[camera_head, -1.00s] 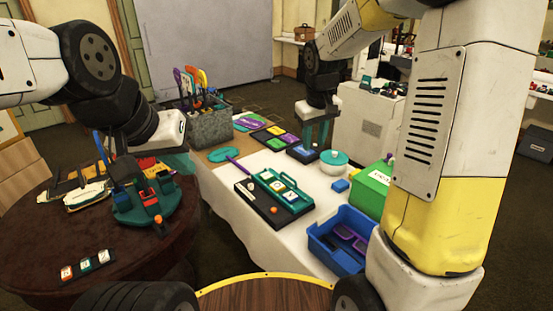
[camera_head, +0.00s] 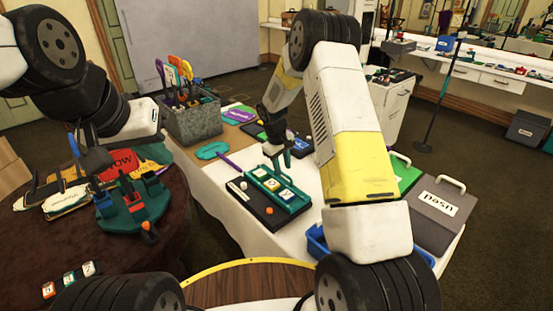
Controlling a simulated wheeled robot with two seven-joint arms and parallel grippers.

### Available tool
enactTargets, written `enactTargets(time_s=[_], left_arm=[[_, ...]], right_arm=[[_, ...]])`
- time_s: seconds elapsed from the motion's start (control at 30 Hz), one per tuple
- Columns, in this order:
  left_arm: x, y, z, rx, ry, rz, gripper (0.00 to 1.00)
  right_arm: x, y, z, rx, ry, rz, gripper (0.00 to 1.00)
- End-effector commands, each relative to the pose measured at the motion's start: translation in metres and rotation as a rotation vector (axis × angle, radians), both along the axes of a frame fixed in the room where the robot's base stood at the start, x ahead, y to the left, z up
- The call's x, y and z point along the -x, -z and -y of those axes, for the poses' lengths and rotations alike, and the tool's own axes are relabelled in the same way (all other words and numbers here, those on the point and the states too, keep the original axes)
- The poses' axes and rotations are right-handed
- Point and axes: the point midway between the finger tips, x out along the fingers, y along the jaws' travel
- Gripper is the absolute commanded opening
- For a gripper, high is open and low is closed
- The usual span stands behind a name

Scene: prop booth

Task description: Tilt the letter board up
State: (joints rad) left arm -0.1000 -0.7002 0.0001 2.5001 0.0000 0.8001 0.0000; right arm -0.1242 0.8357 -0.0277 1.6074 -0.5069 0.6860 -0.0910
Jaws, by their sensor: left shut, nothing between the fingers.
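The letter board (camera_head: 262,209) is a black base with a teal strip (camera_head: 293,203) holding several light letter tiles. It lies flat on the white-covered table in the head view. My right gripper (camera_head: 281,160) points down at the far edge of the teal strip, its fingers looking parted. Whether it touches the strip I cannot tell. Part of the far edge is hidden behind it. My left gripper (camera_head: 143,134) hangs at the left over the dark round table, away from the board. It is shut and empty; its fingertips are hard to make out.
The dark round table (camera_head: 45,240) carries a teal stand (camera_head: 120,212) and signs. A grey tool bin (camera_head: 195,125) stands at the back left.

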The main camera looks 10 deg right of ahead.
Motion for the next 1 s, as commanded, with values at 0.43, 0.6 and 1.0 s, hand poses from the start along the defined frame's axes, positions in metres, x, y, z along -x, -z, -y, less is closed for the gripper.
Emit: enactTargets(time_s=[0.43, 0.6, 1.0], left_arm=[[0.000, 0.000, 0.000, 0.000, 0.000, 0.000, 0.00], [0.000, 0.000, 0.000, 0.000, 0.000, 0.000, 0.00], [0.000, 0.000, 0.000, 0.000, 0.000, 0.000, 0.00]], right_arm=[[-0.002, 0.018, 0.003, -0.001, 0.000, 0.001, 0.32], [-0.002, 0.018, 0.003, -0.001, 0.000, 0.001, 0.05], [-0.002, 0.018, 0.003, -0.001, 0.000, 0.001, 0.00]])
